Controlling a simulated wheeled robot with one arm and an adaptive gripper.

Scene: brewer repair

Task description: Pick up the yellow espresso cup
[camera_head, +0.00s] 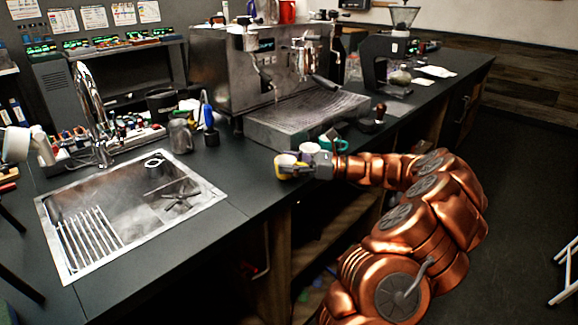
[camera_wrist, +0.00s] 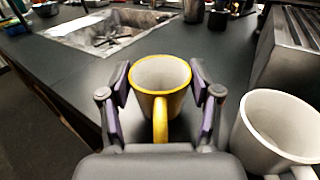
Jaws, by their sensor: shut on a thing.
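The yellow espresso cup (camera_wrist: 160,103) is upright between the fingers of my gripper (camera_wrist: 161,92) in the wrist view, its pale inside open to the top and its handle toward my palm. The fingers lie on either side of the cup, shut on it. In the head view the yellow cup (camera_head: 286,162) shows at the end of my gripper (camera_head: 296,168), near the counter's front edge. I cannot tell whether the cup's base touches the counter.
A white cup (camera_wrist: 275,133) stands close at the right of my gripper, and a teal cup (camera_head: 333,141) is near it. The espresso machine (camera_head: 225,75) with its drip tray (camera_head: 307,117) is behind. A sink (camera_head: 120,215) lies to the left. Counter between is clear.

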